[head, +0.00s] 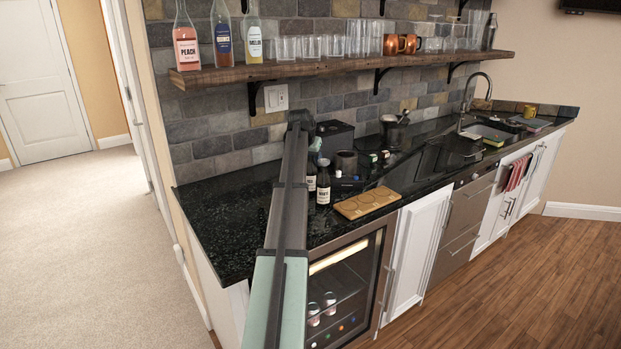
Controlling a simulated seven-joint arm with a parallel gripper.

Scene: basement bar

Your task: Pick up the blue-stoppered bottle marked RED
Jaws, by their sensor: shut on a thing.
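Two small dark bottles with pale labels stand close together on the black counter, beside my arm. The right, nearer bottle (323,187) has a pale greenish top; its label is too small to read surely. The left, farther bottle (311,183) is partly hidden by my arm and the nearer bottle. I cannot make out a blue stopper or the word RED on either. My gripper (317,151) is small and partly hidden at the far end of my arm, just above these bottles. It is shut on a dark bottle, but I cannot tell which one.
A wooden board with round hollows (367,202) lies right of the bottles. A dark canister (346,163) and black box (335,137) stand behind. A shelf (340,66) with bottles and glasses hangs above. The counter's left end (225,215) is clear.

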